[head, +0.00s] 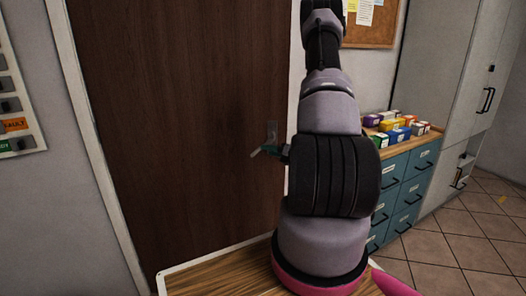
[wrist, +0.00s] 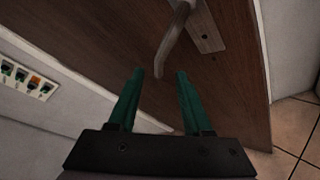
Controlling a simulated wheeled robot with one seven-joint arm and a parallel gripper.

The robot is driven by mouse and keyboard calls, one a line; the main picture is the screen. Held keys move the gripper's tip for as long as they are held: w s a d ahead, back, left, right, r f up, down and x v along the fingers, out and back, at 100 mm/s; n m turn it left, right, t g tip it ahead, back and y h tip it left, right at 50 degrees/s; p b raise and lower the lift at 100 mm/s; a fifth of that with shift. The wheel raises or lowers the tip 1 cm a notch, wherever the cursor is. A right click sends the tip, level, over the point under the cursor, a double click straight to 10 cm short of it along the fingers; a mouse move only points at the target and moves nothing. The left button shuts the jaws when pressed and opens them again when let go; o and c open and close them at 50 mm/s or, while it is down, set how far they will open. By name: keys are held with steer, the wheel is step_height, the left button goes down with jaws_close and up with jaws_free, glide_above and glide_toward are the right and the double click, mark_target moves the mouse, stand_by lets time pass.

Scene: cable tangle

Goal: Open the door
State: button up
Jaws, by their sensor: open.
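The dark brown wooden door (head: 180,110) fills the left and middle of the head view and appears shut in its pale frame. Its metal handle plate (head: 272,131) is near the right edge, with a lever (head: 255,153) pointing left and a little down. In the wrist view the lever (wrist: 172,45) reaches from its plate (wrist: 205,32) toward my gripper (wrist: 160,72). My gripper's two green fingers are apart and empty. The lever's end appears between the fingertips in the picture; I cannot tell whether they touch. My arm hides part of the door's right side in the head view.
A wooden surface (head: 225,272) is low in front of the door. Blue drawers (head: 405,190) with small coloured boxes (head: 395,125) on top stand to the right, beside a grey cabinet (head: 440,80). A switch panel (head: 12,105) is on the left wall. Tiled floor (head: 465,235) is clear at right.

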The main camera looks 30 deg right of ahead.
steer(key=shift+v, duration=2.15)
